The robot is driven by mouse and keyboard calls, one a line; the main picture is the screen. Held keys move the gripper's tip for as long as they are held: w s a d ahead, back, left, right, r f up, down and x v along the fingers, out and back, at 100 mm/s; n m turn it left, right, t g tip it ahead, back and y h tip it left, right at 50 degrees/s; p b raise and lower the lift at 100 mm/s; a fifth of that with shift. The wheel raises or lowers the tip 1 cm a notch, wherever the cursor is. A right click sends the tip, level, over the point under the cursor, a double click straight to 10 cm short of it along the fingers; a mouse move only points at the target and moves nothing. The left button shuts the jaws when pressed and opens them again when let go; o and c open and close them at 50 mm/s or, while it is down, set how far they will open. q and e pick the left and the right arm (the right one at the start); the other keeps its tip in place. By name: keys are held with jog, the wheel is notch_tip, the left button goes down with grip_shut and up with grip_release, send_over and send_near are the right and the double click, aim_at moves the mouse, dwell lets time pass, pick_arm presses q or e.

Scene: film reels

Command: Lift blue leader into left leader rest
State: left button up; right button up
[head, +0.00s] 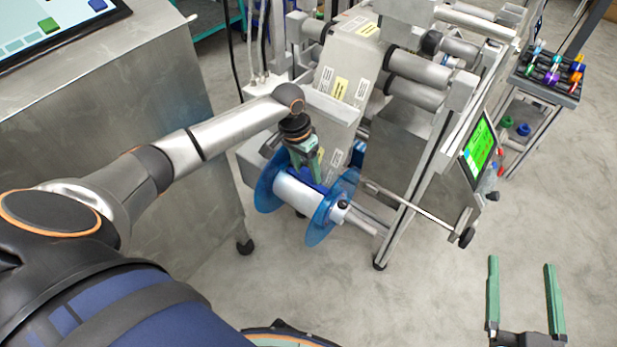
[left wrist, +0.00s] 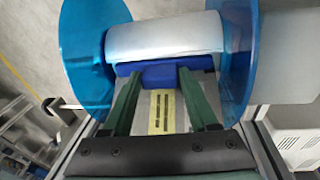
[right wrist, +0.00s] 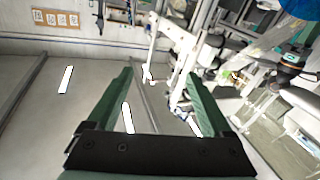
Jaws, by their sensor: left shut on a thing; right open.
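A reel with clear blue flanges (head: 325,216) and a white film roll (head: 299,193) sits on the front of the machine. I cannot pick out the left leader rest for sure. My right gripper (head: 520,265) is open and empty over bare floor at the lower right.
The film machine (head: 348,65) stands behind the reel, with rollers and a green screen (head: 480,147). A steel cabinet (head: 190,190) is at the left, near my left arm. A small cart (head: 545,80) with coloured items stands at the right. The front floor is clear.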

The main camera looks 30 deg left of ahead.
pick_arm(q)
grip_shut()
dwell(0.3)
